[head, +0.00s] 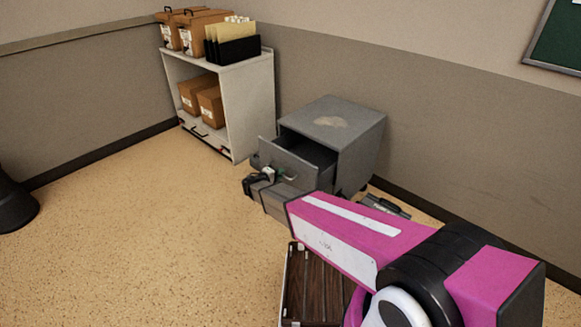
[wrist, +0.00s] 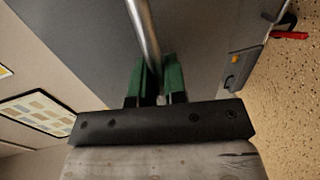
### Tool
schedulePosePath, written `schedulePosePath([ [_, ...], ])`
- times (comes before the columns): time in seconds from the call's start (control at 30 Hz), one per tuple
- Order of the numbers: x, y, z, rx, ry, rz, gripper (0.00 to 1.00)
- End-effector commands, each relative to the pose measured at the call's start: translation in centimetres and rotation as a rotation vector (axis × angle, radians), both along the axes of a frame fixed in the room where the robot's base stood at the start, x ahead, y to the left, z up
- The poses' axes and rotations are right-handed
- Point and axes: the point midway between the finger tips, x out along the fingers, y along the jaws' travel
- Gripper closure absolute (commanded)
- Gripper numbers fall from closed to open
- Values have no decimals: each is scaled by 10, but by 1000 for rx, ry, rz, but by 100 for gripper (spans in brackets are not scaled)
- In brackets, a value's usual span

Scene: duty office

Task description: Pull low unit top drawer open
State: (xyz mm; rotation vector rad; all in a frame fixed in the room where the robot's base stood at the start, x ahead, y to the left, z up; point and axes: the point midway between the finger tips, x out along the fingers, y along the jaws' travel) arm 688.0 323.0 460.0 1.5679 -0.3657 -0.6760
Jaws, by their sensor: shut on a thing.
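The low unit (head: 345,125) is a grey metal cabinet against the wall in the head view. Its top drawer (head: 290,166) stands pulled out, with a dark gap showing behind its front. My gripper (head: 268,174) is at the drawer front. In the wrist view, my gripper (wrist: 158,82) has its green fingers shut on a round metal handle bar (wrist: 143,35). The grey drawer front (wrist: 85,40) fills much of that view.
A white shelf (head: 250,100) with cardboard boxes (head: 209,103) and a black file holder (head: 232,50) stands left of the unit. A dark wooden item (head: 312,285) is below my arm. A dark case (head: 384,206) lies right of the unit.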

Motion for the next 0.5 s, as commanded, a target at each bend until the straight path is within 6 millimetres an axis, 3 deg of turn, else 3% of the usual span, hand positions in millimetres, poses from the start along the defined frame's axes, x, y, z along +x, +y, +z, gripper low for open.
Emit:
schedulePosePath([
  [0.03, -14, 10, 0, 1, 2, 3, 100],
  [0.2, -49, 37, 0, 0, 2, 3, 100],
  [0.5, -93, 72, 0, 1, 1, 1, 100],
])
